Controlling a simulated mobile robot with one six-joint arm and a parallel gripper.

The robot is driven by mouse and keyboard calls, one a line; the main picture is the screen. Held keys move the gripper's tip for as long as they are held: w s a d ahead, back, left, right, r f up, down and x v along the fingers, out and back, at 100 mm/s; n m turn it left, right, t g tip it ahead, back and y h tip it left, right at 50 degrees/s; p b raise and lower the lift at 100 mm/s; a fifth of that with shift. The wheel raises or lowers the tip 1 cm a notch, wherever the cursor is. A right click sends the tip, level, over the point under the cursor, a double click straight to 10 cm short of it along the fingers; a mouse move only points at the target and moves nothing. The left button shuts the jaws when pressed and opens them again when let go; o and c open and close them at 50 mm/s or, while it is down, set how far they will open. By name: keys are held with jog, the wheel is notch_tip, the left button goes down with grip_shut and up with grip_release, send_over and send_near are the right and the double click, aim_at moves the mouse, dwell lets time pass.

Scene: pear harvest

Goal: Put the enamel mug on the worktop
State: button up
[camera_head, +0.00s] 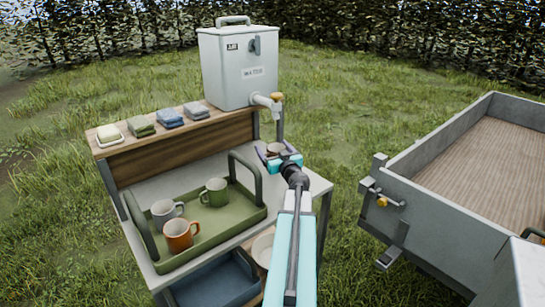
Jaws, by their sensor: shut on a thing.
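My gripper (276,151) is shut on a small mug (274,147), pale with a reddish-brown tone, at the right rear of the worktop (312,188). The mug is below the water container's tap. My gripper hides much of it, so I cannot tell whether it touches the worktop or whether it is the enamel mug. A grey mug (165,215), an orange mug (179,236) and a green mug (214,192) stand in the green tray (243,213) on the worktop.
A white water container (238,85) with a tap (268,101) stands on the rear shelf (180,144), beside soap (108,133) and folded cloths (170,118). A blue bin (213,285) and a pale bowl (263,249) sit below. A trailer (425,232) stands right.

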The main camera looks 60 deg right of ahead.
aim_at(273, 155)
jog(key=shift+f+b, duration=0.45)
jog(key=shift+f, duration=1.3)
jog(key=shift+f, duration=0.65)
jog(key=o, duration=1.1)
jog(key=shift+a+f, duration=0.1)
jog(key=shift+f, duration=0.1)
jog(key=shift+r, duration=0.2)
jog(key=shift+r, duration=0.25)
jog(key=shift+s+a+r, duration=0.2)
jog(key=shift+s+a, duration=0.15)
jog(key=shift+s, duration=0.15)
jog(key=p+v, duration=0.2)
jog(key=v, duration=0.6)
jog(key=shift+r, duration=0.3)
